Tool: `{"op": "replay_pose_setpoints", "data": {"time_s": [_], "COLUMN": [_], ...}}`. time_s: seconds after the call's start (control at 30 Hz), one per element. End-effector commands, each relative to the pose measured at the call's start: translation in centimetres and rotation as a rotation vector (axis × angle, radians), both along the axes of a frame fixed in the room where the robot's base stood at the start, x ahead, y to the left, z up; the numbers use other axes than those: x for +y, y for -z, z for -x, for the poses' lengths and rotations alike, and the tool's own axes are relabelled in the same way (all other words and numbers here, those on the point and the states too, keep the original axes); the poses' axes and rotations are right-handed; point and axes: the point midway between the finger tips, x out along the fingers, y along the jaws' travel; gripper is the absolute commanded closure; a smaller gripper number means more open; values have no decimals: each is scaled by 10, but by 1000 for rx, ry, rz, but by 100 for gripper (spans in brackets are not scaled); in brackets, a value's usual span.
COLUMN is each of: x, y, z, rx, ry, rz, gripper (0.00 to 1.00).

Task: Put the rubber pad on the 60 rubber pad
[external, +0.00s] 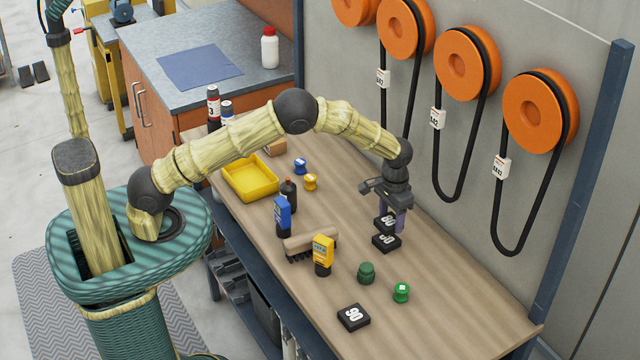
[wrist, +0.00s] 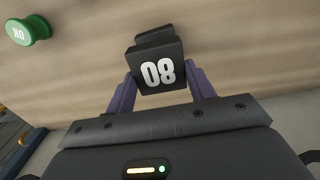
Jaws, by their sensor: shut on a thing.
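My gripper (external: 393,218) is shut on a black square rubber pad (external: 386,224). The wrist view shows only part of this lower pad (wrist: 155,36) past the held one. I cannot tell whether the two pads touch. A third black pad (external: 353,317), whose number reads like 90, lies near the front of the bench.
A yellow tray (external: 250,180) is farther left. Belts on orange pulleys (external: 540,112) hang behind. The bench's right end is clear.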

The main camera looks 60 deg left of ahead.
Motion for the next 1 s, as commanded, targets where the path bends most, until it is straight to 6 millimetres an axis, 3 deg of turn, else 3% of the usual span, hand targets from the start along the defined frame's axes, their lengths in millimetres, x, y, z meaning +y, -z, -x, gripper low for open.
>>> {"op": "replay_pose_setpoints", "data": {"time_s": [0.3,0.67,0.7,0.8,1.0], "x": [1,-1,-1,-1,-1], "y": [34,40,40,39,39], "z": [1,0,0,0,0], "rx": [2,0,0,0,0], "ry": [-2,2,2,2,1], "rz": [-1,0,0,0,0], "gripper": [71,71,44,24,24]}}
